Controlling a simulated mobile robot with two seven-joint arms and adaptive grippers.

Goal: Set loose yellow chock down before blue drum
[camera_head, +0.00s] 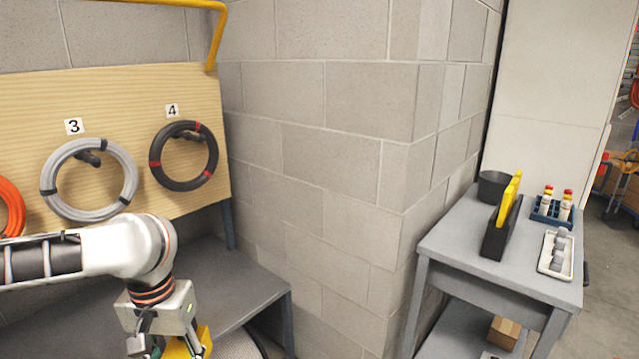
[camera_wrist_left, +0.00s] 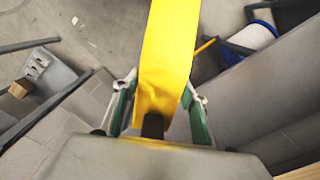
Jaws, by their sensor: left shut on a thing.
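My left gripper (camera_head: 168,345) is at the bottom left of the head view, cut off by the frame edge. It is shut on the yellow chock (camera_head: 196,343). In the left wrist view the chock (camera_wrist_left: 170,55) stands out long between the two green-padded fingers of my left gripper (camera_wrist_left: 158,112), well above the floor. A round blue and white thing (camera_wrist_left: 250,38) on the floor at the upper right may be the blue drum; it is partly covered. My right gripper is not in view.
A grey bench (camera_head: 225,285) stands below a wooden board (camera_head: 120,90) with hung cable coils. A block wall corner (camera_head: 400,170) juts out at the middle. A grey cart (camera_head: 450,235) on the right carries a black holder (camera_head: 494,240) with yellow pieces, a pot and trays.

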